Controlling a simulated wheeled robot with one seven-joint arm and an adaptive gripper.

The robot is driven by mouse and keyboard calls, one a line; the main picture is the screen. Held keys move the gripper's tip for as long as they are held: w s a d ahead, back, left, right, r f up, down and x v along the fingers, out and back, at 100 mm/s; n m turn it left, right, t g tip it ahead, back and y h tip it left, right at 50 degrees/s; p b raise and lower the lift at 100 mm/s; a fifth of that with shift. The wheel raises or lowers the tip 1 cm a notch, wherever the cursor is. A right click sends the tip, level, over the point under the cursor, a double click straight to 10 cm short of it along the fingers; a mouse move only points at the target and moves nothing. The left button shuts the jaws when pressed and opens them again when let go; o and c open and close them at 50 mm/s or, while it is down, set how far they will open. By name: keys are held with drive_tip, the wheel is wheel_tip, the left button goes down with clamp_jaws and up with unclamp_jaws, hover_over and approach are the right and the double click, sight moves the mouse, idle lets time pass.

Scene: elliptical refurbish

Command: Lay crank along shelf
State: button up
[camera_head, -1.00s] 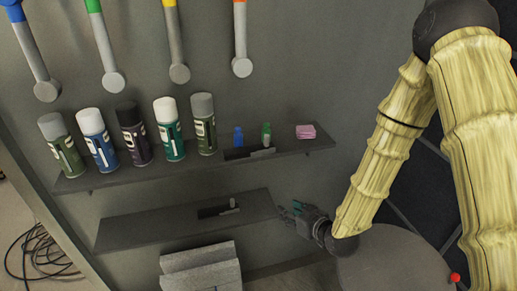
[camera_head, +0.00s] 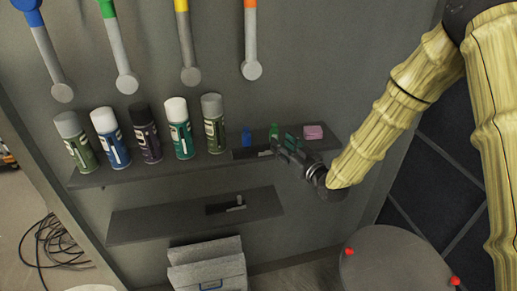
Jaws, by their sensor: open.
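Two similar dark, flat, crank-like pieces, each with a small grey peg, are in the head view. One (camera_head: 246,154) lies on the upper shelf (camera_head: 187,165), near its front edge. The other (camera_head: 222,209) lies on the lower shelf (camera_head: 150,224). I cannot tell which is the task's crank. My gripper (camera_head: 284,149) is open at the right part of the upper shelf, close to the right end of the upper piece. It partly covers that end, and I cannot tell whether they touch.
Several spray cans (camera_head: 147,133) stand on the upper shelf's left half. A blue item (camera_head: 246,137), a green item (camera_head: 274,131) and a pink block (camera_head: 313,132) are near my gripper. A grey box (camera_head: 207,262) sits below. A round table (camera_head: 395,262) is lower right.

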sight(276, 137)
drive_tip(key=p+x, duration=0.1)
drive_tip(key=x, duration=0.1)
drive_tip(key=p+x, duration=0.1)
drive_tip(key=shift+w+a+r+p, duration=0.1)
drive_tip(key=shift+a+r+p, duration=0.2)
drive_tip(key=shift+w+a+f, duration=0.2)
drive_tip(key=shift+w+a, duration=0.2)
drive_tip(key=shift+w, duration=0.25)
clamp_jaws()
drive_tip(key=shift+r, duration=0.1)
